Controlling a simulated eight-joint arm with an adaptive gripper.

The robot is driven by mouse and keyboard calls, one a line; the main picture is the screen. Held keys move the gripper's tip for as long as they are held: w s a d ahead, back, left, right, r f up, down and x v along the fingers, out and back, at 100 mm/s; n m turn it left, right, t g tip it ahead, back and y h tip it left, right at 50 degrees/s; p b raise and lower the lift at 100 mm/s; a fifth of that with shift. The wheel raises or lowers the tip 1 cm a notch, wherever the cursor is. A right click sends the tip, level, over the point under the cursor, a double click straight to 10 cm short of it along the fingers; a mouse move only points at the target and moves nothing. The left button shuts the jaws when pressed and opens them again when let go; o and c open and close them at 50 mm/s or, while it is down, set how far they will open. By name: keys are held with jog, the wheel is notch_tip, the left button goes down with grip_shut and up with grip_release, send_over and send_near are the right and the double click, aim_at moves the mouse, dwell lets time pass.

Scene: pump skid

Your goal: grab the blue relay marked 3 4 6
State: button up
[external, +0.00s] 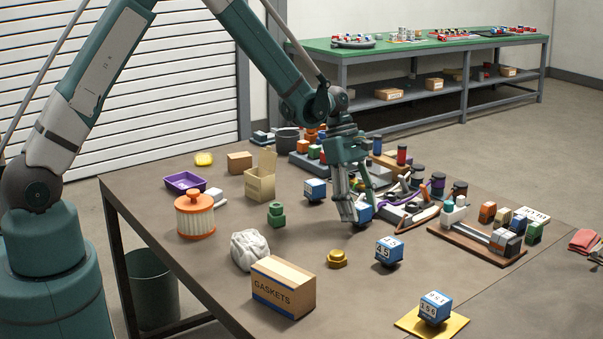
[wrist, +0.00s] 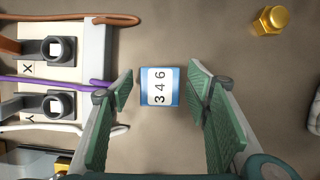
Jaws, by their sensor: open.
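The blue relay marked 3 4 6 (wrist: 160,87) has a white label and lies on the table between my open fingers in the wrist view. In the external view the relay (external: 364,212) is partly hidden by my gripper (external: 358,210). My gripper also shows in the wrist view (wrist: 160,95), with green finger pads on either side of the relay and a gap on each side. Other blue and white relays stand on the table: one at the back (external: 315,190), one in front (external: 389,251), and one on a yellow pad (external: 435,308).
Left of the relay in the wrist view is a pale socket block (wrist: 50,75) with brown and purple cables. A brass nut (wrist: 270,20) lies at upper right. A gaskets box (external: 283,287) stands at the table's front. Bare table surrounds the relay.

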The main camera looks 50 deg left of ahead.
aim_at(360, 205)
jog(key=shift+c, duration=0.7)
jog(key=c, duration=0.9)
jog(key=shift+r, duration=0.1)
jog(key=shift+r+p, duration=0.5)
jog(key=shift+r, duration=4.4)
